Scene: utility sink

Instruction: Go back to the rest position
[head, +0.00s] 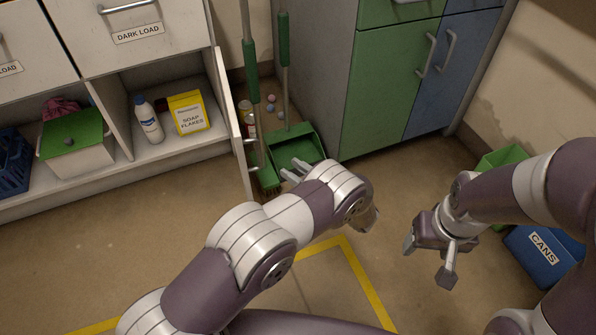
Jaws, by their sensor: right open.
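My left gripper (292,170) is mostly hidden behind my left forearm. Only its two grey finger ends show, in front of the green dustpan. How far apart they are is hard to judge, and I see nothing between them. My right gripper (427,263) hangs over the bare floor at the right with its two fingers spread apart and nothing between them.
A green dustpan (297,147) and long-handled tools stand beside the green and blue cabinet (387,90). White shelving (160,155) holds a bottle and a soap flakes box (189,113). A blue CANS bin (540,256) is at right. Yellow tape (362,275) marks the open floor.

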